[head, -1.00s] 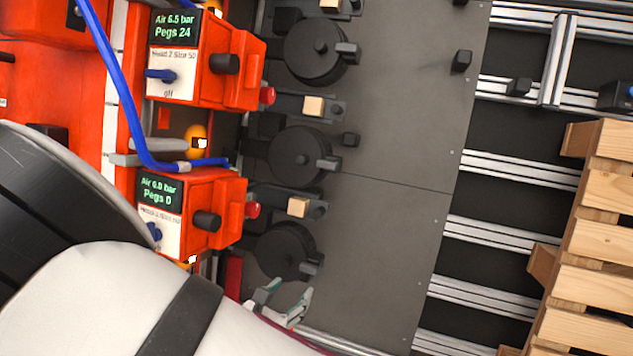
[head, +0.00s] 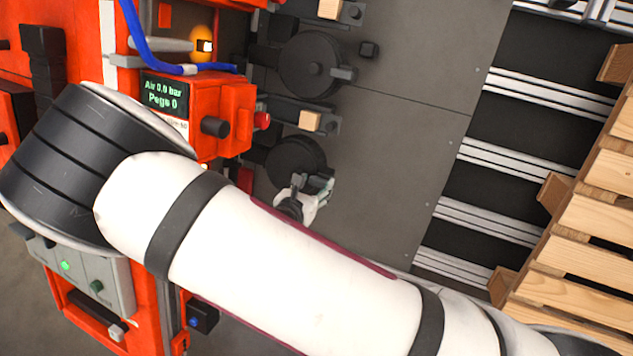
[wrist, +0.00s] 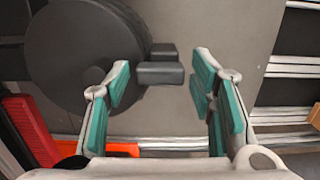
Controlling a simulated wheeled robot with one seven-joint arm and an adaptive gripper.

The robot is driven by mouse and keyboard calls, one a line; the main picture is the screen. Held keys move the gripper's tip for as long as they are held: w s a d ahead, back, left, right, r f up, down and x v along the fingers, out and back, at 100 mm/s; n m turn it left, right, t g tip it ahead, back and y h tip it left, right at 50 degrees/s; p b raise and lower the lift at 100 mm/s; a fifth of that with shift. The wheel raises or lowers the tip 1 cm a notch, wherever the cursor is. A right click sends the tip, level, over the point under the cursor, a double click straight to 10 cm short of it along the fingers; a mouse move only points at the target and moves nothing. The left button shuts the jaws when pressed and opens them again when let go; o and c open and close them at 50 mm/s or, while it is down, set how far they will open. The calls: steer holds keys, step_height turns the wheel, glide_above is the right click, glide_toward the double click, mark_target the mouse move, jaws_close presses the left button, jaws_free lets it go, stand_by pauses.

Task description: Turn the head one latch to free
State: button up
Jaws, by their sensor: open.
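The latch in front of my gripper is a round black disc (wrist: 70,50) with a short dark lever (wrist: 160,73) sticking out to the right. In the head view this disc (head: 293,155) sits beside the lower orange control box (head: 228,128), whose display reads Air 0.0 bar, Pegs 0. The box's label is partly hidden and too small to read surely. My gripper (head: 308,186) is at the disc's lower right edge. In the wrist view my gripper (wrist: 160,80) is open, with teal finger pads on either side of the lever and gaps to both.
Another black disc (head: 311,63) with a lever stands above. A holder with a wooden block (head: 310,121) sits between the discs. A blue hose (head: 135,40) runs to the orange boxes. A wooden pallet (head: 590,225) and metal rails are at right; the grey plate (head: 400,150) is bare.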

steer(key=shift+x, duration=0.75)
steer(key=c, duration=0.9)
steer(key=shift+o, duration=0.2)
